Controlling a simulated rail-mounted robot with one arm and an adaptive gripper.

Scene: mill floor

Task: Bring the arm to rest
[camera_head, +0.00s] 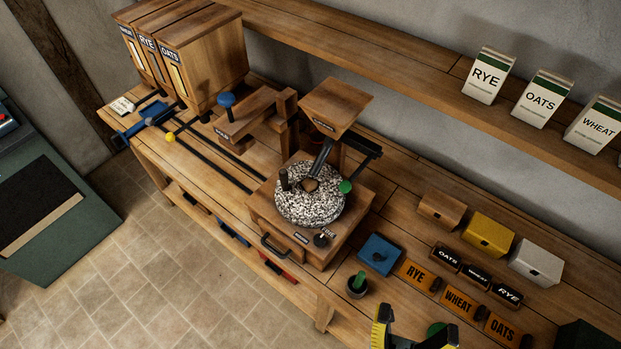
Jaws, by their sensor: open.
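My gripper (415,322) shows at the bottom edge of the head view, with yellow and black fingers spread apart. It is open, and I see nothing held between the fingers. It is over the front part of the wooden bench (345,297), to the right of a small dark pot (357,285) with green in it. A green round thing (436,328) shows beside the right finger. The rest of my arm is out of the frame, and I cannot tell the gripper's height above the bench.
A stone mill (310,205) with a hopper (337,98) stands mid-bench. Right of it are a blue tray (379,252), orange labelled blocks (459,301) and small boxes (487,236). Grain bins (205,60) stand at the back left. Labelled packets (541,100) stand on the shelf. The floor is clear.

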